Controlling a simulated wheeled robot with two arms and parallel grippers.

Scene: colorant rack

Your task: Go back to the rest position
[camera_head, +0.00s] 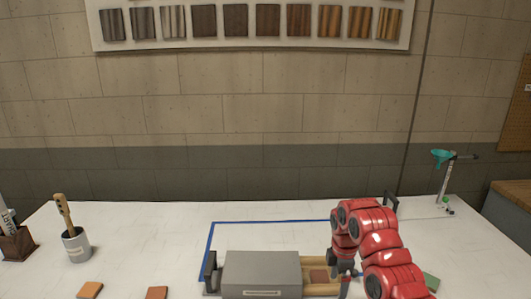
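My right arm, red with dark joints, comes in from the lower right and reaches over the right part of a wooden rack (290,262). Its gripper (345,286) points down by the rack's right side; the fingers are mostly hidden by the arm and too small to read. A grey box-like block (262,272) with a label sits on the left part of the rack. A brown square piece (318,276) lies on the rack just left of the gripper. My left gripper is not in view.
Orange tiles (90,290) (156,293) lie at the front left, a green piece (431,281) right of my arm. A grey cup (76,246) with a brush and a brown holder (17,244) stand left. A stand with a teal funnel (441,157) stands back right. Blue tape (270,221) marks the table.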

